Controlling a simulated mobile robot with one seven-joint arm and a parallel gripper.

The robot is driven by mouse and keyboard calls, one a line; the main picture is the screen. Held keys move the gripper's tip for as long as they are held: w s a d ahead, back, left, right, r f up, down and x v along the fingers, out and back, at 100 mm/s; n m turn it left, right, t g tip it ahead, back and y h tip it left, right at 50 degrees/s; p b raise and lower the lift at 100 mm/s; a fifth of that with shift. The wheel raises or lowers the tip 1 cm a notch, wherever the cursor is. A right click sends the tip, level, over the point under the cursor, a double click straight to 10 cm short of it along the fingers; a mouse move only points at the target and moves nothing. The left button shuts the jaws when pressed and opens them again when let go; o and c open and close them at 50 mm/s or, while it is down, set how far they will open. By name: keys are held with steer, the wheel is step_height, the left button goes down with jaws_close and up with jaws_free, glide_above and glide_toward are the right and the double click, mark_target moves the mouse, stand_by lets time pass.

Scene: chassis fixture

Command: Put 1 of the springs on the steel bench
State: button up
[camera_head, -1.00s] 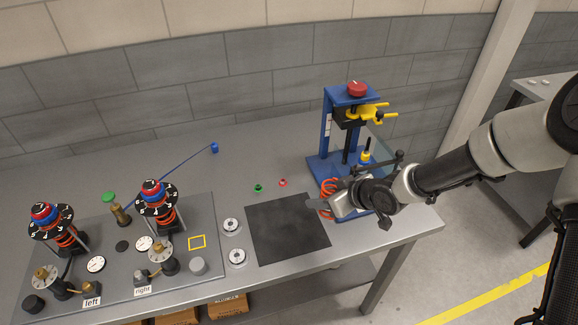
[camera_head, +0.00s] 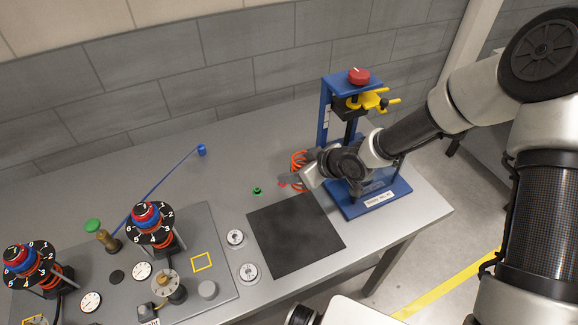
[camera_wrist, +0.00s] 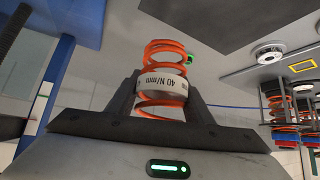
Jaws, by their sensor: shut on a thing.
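My gripper (camera_head: 300,178) is shut on an orange spring (camera_head: 299,161) with a white band. In the wrist view the spring (camera_wrist: 163,55) stands between the two fingers, and its band reads 40 N/mm. In the head view the spring is above or at the grey steel bench (camera_head: 225,165), just left of the blue press; I cannot tell whether it touches the bench. Orange springs also show in the two dial-topped assemblies, the right one (camera_head: 158,237) and the left one (camera_head: 40,278).
The blue press (camera_head: 370,200) with a red knob stands close right of my gripper. A black mat (camera_head: 295,235) lies in front. A green piece (camera_head: 257,191) and a red piece (camera_head: 283,184) lie near. A blue rod (camera_head: 165,180) lies at the back left. The bench between is clear.

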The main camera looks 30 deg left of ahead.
steer(key=shift+f+b, duration=2.9)
steer(key=shift+f, duration=0.45)
steer(key=shift+f+b, duration=0.35)
steer(key=shift+f, duration=0.05)
steer(key=o, duration=1.6)
steer(key=shift+d, duration=0.1)
